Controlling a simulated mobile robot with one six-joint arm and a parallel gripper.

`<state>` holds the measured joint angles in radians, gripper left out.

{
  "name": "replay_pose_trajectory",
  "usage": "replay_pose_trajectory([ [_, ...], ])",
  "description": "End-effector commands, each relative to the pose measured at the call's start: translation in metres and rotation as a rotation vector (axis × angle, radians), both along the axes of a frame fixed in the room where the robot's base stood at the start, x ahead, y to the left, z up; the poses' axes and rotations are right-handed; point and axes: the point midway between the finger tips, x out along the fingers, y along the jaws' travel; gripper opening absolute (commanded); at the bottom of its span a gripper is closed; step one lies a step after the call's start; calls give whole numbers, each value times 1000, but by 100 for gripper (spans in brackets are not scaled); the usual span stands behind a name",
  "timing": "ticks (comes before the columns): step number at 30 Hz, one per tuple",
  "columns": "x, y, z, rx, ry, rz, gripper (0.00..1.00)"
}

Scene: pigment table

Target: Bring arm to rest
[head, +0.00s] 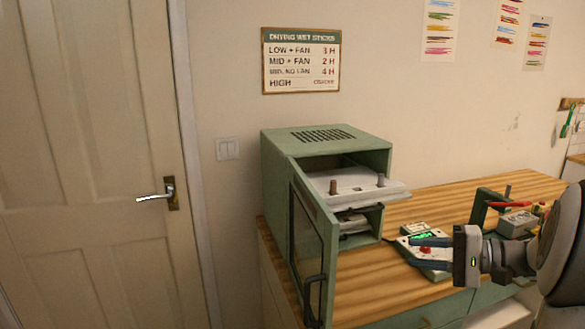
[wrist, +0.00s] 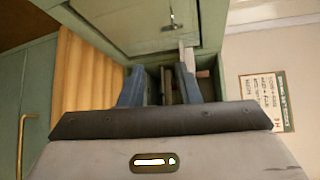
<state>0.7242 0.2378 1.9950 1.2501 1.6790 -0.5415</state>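My gripper (head: 416,252) is at the right of the head view, above the wooden worktop and in front of the green drying cabinet (head: 277,185). Its two blue-grey fingers point left toward the cabinet and stand apart, with nothing seen held between them. In the wrist view the fingers (wrist: 160,78) are also spread, with part of the green cabinet (wrist: 125,25) beyond them. The cabinet's glazed door (head: 308,245) stands open toward the front. A white tray (head: 355,183) sticks out of its upper opening, with two small upright pegs on it.
A small device (head: 424,247) with a green display and red button lies on the wooden worktop (head: 375,285) behind my gripper, partly hidden. More tools and a green stand (head: 482,207) are behind my arm. A white closed door (head: 85,130) is at the left.

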Motion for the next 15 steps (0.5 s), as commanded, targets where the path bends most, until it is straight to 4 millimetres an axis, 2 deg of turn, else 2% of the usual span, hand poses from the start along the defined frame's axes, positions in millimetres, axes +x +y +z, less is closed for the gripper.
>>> replay_pose_trajectory([
  [1, -4, 13, -1, -29, 21, 24, 30],
  [8, -29, 56, -20, -190, 138, 114, 30],
  [15, -73, 101, -47, -457, 251, 224, 30],
])
